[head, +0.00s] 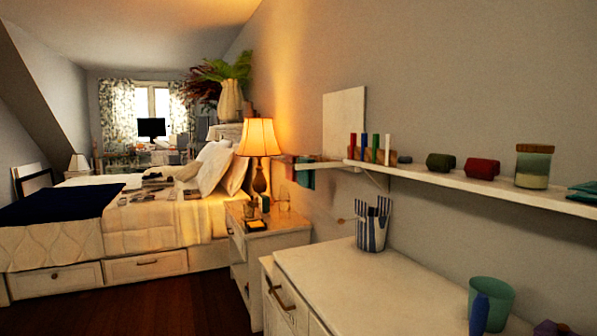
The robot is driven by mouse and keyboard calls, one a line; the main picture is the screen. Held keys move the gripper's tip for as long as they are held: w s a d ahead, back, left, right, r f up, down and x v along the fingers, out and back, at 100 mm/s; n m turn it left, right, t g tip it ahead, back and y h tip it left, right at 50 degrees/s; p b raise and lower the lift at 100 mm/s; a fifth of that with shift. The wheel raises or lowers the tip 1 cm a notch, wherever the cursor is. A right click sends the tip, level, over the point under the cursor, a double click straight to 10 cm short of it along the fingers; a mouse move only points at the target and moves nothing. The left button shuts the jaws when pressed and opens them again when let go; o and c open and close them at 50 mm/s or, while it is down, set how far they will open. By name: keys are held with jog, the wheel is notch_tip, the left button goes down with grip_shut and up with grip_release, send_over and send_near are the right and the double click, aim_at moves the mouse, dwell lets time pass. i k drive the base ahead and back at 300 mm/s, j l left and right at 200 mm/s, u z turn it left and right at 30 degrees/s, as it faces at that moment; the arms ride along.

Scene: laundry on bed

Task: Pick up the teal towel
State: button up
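A folded teal cloth-like thing (585,191) lies at the right end of the wall shelf, cut off by the picture edge. Another small teal thing (306,179) hangs or stands at the far left end of the shelf, partly hidden among darker things. I cannot tell for sure which of the two is the teal towel. My gripper is not in view.
Below, a white dresser (360,285) holds a striped pot (373,228) and a teal cup (493,298). A lamp (258,140) and bed (150,225) stand left; floor (190,305) is clear.

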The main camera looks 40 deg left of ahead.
aim_at(306, 177)
jog(key=i+j, duration=0.15)
jog(key=j, duration=0.25)
jog(key=i+j, duration=0.15)
jog(key=j, duration=0.25)
jog(key=i+j, duration=0.15)
jog(key=j, duration=0.25)
jog(key=i+j, duration=0.15)
jog(key=j, duration=0.25)
jog(key=i+j, duration=0.15)
jog(key=j, duration=0.25)
jog(key=i+j, duration=0.15)
jog(key=j, duration=0.25)
jog(key=u, duration=0.05)
